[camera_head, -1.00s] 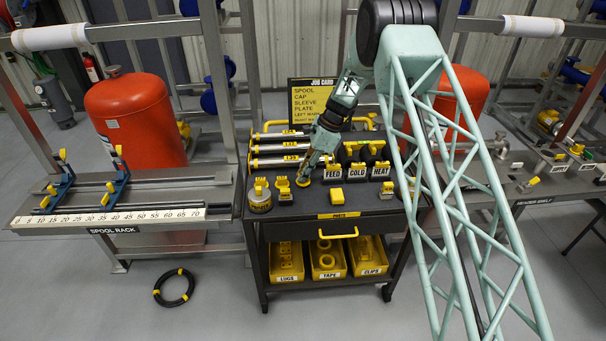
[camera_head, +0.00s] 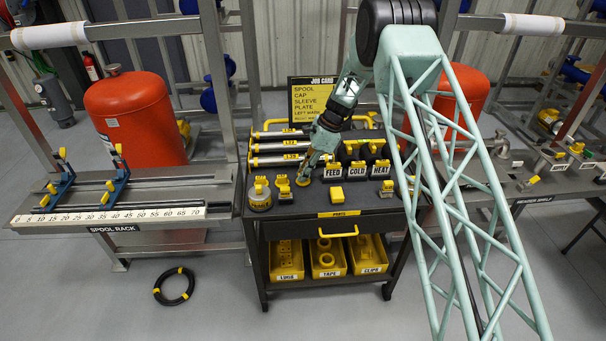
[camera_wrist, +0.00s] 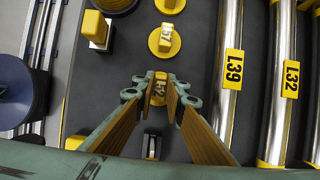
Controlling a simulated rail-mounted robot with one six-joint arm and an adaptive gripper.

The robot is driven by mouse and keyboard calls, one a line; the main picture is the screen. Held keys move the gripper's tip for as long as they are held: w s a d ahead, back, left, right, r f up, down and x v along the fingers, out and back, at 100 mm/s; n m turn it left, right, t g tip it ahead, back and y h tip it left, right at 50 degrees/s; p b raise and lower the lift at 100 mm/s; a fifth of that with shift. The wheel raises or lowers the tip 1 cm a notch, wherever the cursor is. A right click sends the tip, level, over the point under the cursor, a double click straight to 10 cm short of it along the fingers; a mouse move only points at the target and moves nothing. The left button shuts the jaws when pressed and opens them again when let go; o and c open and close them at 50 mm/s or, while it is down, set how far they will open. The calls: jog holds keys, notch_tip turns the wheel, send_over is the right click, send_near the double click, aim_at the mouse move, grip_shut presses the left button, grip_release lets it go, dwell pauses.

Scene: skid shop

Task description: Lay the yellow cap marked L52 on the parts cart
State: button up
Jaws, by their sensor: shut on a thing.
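The yellow cap marked L52 (camera_wrist: 158,90) is between the fingertips of my gripper (camera_wrist: 159,88) in the wrist view. My gripper is shut on it, one finger on each side. In the head view my gripper (camera_head: 303,180) points down over the front part of the dark top of the parts cart (camera_head: 365,207). The cap is low over or on the cart top; I cannot tell whether it touches. Another yellow cap, marked L57 (camera_wrist: 165,41), sits on the cart beside it, apart from my fingers.
Spools marked L39 (camera_wrist: 229,75) and L32 (camera_wrist: 284,85) lie on the cart close by. A yellow-topped block (camera_wrist: 98,28) and a round dark-based item (camera_head: 260,196) stand near the caps. Signs FEED, COLD and HEAT (camera_head: 357,171) stand right of my gripper.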

jog(key=shift+f, duration=0.15)
jog(key=o, duration=0.9)
jog(key=shift+c, duration=0.9)
jog(key=shift+r+p, duration=1.9)
jog(key=shift+r, duration=2.1)
jog(key=shift+r, duration=0.1)
